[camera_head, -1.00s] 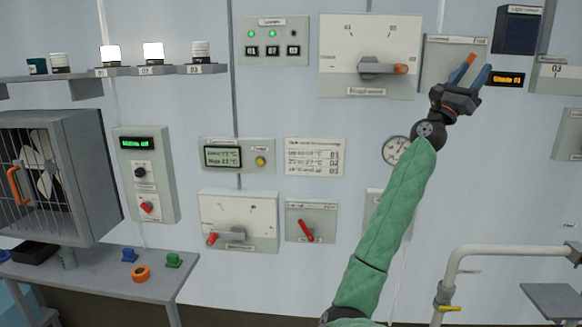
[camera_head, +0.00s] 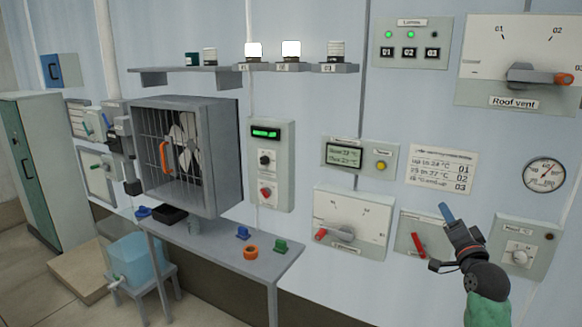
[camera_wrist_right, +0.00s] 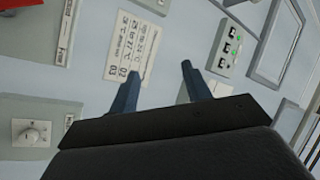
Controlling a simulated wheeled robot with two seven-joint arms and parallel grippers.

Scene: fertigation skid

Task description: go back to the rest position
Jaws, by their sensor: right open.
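My right gripper (camera_head: 441,238) is at the lower right of the head view, in front of the wall panels, with a green-sleeved arm behind it. Its jaws are open and empty. In the right wrist view its two blue fingers (camera_wrist_right: 160,78) stand apart with nothing between them, pointing toward the wall. The panel with the red lever (camera_head: 417,245) shows just left of the gripper in the head view; I cannot tell any contact. My left gripper is not in view.
The roof vent switch panel (camera_head: 482,70) is at the upper right. A round gauge (camera_head: 544,174) and a small dial panel (camera_head: 519,256) are right of the gripper. A bench (camera_head: 219,249) with coloured pieces and a caged fan (camera_head: 180,150) stand left. Floor shows at lower left.

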